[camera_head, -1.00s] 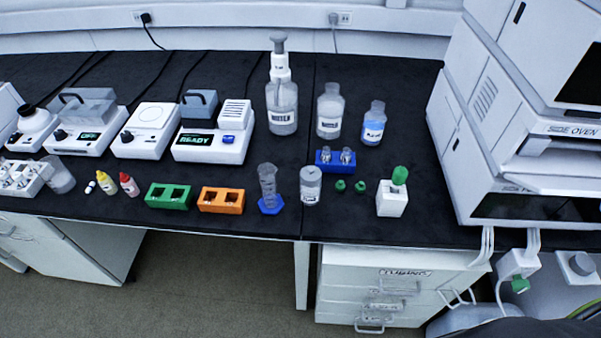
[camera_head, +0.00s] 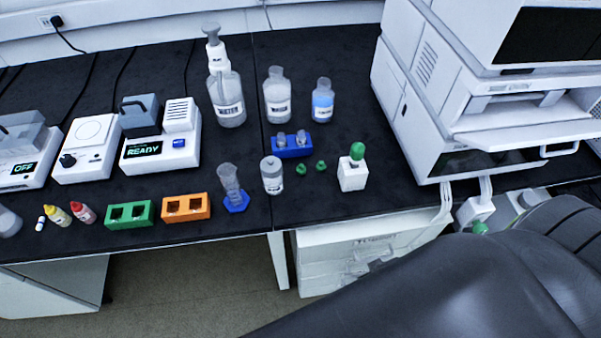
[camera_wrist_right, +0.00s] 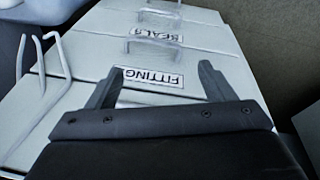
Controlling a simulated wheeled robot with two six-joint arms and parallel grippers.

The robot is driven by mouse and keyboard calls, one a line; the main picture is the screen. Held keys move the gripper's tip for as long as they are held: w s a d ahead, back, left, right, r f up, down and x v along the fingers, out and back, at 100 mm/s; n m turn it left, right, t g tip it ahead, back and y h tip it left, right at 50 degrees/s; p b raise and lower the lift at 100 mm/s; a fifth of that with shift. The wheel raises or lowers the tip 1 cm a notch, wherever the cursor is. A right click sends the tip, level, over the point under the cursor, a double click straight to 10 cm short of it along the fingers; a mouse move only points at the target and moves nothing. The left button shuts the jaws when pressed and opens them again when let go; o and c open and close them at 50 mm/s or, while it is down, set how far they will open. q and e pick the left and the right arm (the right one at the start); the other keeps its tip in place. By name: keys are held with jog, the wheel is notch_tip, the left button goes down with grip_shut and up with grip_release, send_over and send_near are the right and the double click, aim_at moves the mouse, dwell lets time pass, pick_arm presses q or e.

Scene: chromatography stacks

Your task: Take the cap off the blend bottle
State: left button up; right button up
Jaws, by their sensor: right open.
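A small squat clear bottle with a grey-white cap (camera_head: 272,175) stands upright near the bench's front edge; its label is too small to read. Behind stand two capped bottles, one with pale contents (camera_head: 277,97) and one with blue liquid (camera_head: 322,101). I cannot tell for sure which is the blend bottle. My right gripper (camera_wrist_right: 162,76) is open and empty in the right wrist view, in front of the drawer fronts below the bench, away from the bottles. My right arm fills the lower right of the head view. My left gripper is not in view.
The white instrument stack (camera_head: 430,110) bounds the right. A labelled drawer (camera_wrist_right: 150,82) faces my right gripper.

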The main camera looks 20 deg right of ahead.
jog(key=w+a+r+n+t+y+p, duration=0.1)
jog(key=w+a+r, duration=0.1)
jog(key=r, duration=0.9)
jog(key=w+a+r+n+t+p, duration=0.1)
jog(key=w+a+r, duration=0.1)
jog(key=r, duration=0.9)
jog(key=w+a+r+n+t+y, duration=0.3)
jog(key=w+a+r+t+y, duration=0.1)
jog(key=w, duration=0.2)
jog(key=n+t+y+p, duration=0.1)
jog(key=t+y+p, duration=0.2)
send_near(280, 178)
jog(key=x, duration=0.6)
jog(key=shift+w+a, duration=0.3)
jog(key=shift+a, duration=0.05)
jog(key=shift+d+f+p+x, duration=0.15)
jog(key=shift+p+x, duration=0.25)
jog(key=shift+x, duration=1.1)
jog(key=shift+d+f+p+x, duration=0.1)
jog(key=shift+p+x, duration=0.25)
jog(key=shift+x, duration=1.15)
jog(key=c, duration=1.2)
